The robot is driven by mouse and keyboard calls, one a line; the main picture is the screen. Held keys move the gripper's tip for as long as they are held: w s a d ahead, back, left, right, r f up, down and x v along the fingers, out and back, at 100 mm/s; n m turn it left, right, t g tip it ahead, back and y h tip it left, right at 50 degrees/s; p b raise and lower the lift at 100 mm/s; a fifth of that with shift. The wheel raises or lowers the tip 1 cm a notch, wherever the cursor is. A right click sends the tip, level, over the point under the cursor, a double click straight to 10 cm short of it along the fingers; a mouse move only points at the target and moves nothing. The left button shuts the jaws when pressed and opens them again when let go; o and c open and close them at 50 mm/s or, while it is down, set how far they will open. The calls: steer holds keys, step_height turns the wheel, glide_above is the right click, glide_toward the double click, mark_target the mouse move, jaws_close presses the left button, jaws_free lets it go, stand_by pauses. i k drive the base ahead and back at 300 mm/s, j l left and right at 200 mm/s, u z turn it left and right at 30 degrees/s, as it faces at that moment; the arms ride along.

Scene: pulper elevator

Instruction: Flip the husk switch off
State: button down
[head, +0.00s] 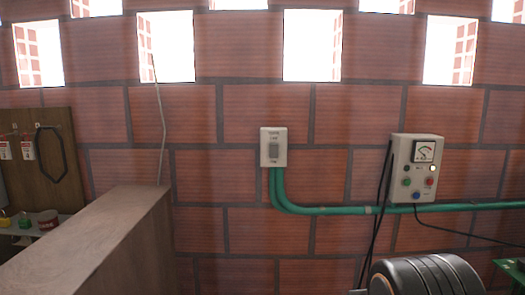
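A small pale switch box (273,147) is fixed to the red brick wall near the middle of the head view. It has a grey rocker in its centre and small lettering above and below, too small to read. I cannot tell which way the rocker is set. Two green conduits (283,190) leave its underside and bend right. A grey control box (415,168) on the wall to the right has a dial gauge and several coloured buttons. My gripper is not in view.
A wooden partition (95,240) rises at the lower left. Behind it, a wooden board (50,150) carries red-and-white tags and a black loop, above a shelf with small items. A black ribbed machine (425,275) stands at the lower right. The wall around the switch is clear.

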mark_target(273, 148)
steer(key=i+l, duration=0.1)
steer(key=l, duration=0.25)
steer(key=i+l+u, duration=0.15)
steer(key=l, duration=0.2)
steer(key=i+l, duration=0.1)
steer(key=l, duration=0.25)
steer(key=i+l+u, duration=0.15)
steer(key=l, duration=0.2)
steer(key=k, duration=0.05)
